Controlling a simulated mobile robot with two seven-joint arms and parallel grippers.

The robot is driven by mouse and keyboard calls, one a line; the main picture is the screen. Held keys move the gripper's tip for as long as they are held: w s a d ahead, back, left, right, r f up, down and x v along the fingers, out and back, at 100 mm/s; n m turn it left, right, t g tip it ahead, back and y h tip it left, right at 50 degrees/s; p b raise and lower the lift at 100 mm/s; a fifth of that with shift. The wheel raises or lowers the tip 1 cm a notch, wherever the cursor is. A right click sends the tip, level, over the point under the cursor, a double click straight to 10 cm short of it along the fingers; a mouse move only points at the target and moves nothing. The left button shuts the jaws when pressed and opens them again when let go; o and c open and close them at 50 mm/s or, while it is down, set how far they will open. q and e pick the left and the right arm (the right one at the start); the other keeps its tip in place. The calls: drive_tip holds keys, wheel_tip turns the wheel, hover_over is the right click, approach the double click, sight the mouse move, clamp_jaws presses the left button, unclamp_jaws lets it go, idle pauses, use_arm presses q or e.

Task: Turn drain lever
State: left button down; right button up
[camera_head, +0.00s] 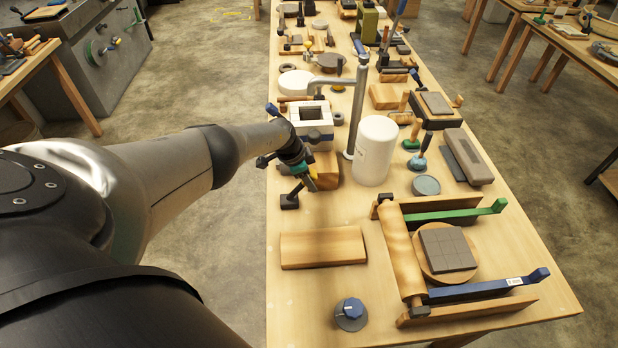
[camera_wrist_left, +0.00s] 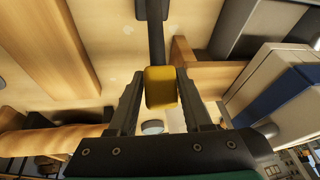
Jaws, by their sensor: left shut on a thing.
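The drain lever is a dark rod with a yellow grip, rising from a small dark base (camera_head: 289,202) on the wooden table (camera_head: 290,300). In the left wrist view the yellow grip (camera_wrist_left: 161,88) sits between my two dark fingers, with the dark rod running up beyond it. My left gripper (camera_head: 308,179) is shut on this yellow grip; it also shows in the left wrist view (camera_wrist_left: 160,80). In the head view the gripper hides part of the lever, and only a little yellow shows. My right gripper is not in view.
A white box with a square opening (camera_head: 318,112) and a wooden block (camera_head: 327,170) stand close beside the gripper. A white cylinder (camera_head: 377,150) and a grey post (camera_head: 355,110) stand to the right. A wooden board (camera_head: 323,248), a blue knob (camera_head: 351,309) and a roller frame (camera_head: 400,250) lie nearer.

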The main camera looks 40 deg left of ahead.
use_arm(q)
drive_tip(key=shift+c, duration=1.7)
unclamp_jaws()
drive_tip(key=shift+d, duration=0.1)
drive_tip(key=shift+a+r, duration=0.2)
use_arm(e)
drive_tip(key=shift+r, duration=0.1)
